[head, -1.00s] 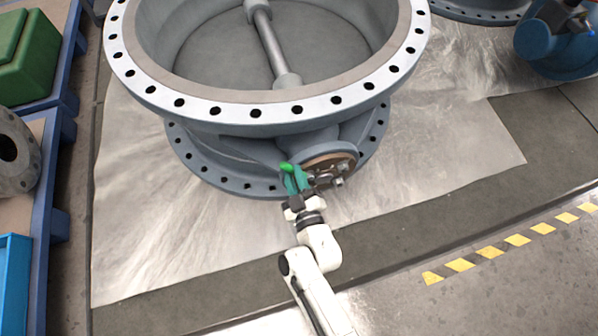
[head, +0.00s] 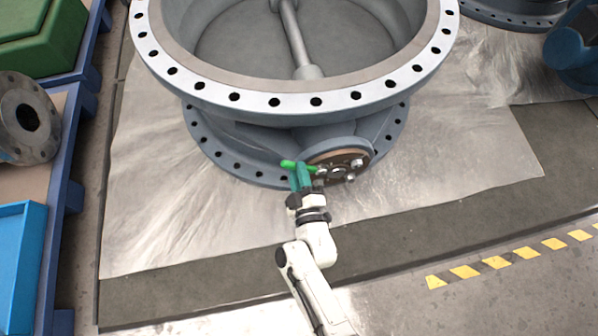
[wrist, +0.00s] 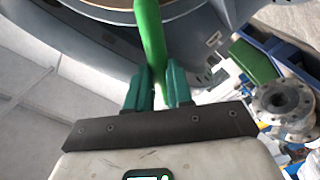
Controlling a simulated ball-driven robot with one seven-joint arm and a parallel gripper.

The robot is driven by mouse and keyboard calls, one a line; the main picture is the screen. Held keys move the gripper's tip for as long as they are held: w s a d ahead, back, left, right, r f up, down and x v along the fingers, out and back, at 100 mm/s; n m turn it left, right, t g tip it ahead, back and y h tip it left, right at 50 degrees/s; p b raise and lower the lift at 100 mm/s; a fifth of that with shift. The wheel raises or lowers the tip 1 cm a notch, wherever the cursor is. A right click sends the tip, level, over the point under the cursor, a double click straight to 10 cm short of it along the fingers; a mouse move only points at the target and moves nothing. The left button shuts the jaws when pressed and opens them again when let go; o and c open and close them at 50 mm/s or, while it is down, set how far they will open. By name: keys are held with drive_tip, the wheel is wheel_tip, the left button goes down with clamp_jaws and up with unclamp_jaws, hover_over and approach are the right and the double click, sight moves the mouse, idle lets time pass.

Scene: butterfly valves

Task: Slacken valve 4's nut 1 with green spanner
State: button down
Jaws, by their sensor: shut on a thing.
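A large grey butterfly valve (head: 290,108) lies flat on a pale sheet, its flange ring full of bolt holes. On its near side is a round brown cover plate (head: 326,172) with several bolts and nuts (head: 356,163). My gripper (head: 301,178) has teal fingers and is shut on the green spanner (head: 288,164), left of the cover plate. In the wrist view the green spanner (wrist: 151,40) runs up from between the teal fingers (wrist: 158,88) and out of the top edge. Its working end is not clear, and I cannot tell whether it touches a nut.
A blue pallet (head: 70,150) at left carries a grey flanged part (head: 45,148), with a blue bin (head: 22,245) by it. Another blue valve part (head: 570,62) stands at upper right. The floor at front right is open, with a yellow-black stripe (head: 497,262).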

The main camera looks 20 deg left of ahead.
drive_tip(key=shift+w+r, duration=0.1)
idle(0.3)
drive_tip(key=shift+p+v, duration=0.5)
drive_tip(key=shift+v, duration=1.3)
drive_tip(key=shift+d, duration=0.1)
drive_tip(key=w+d+r+m+b, duration=0.2)
drive_tip(key=w+d+m+b, duration=0.2)
drive_tip(key=d+m, duration=0.4)
drive_tip(key=shift+w+r+m, duration=0.4)
drive_tip(key=shift+w+m, duration=0.35)
drive_tip(key=shift+m, duration=1.75)
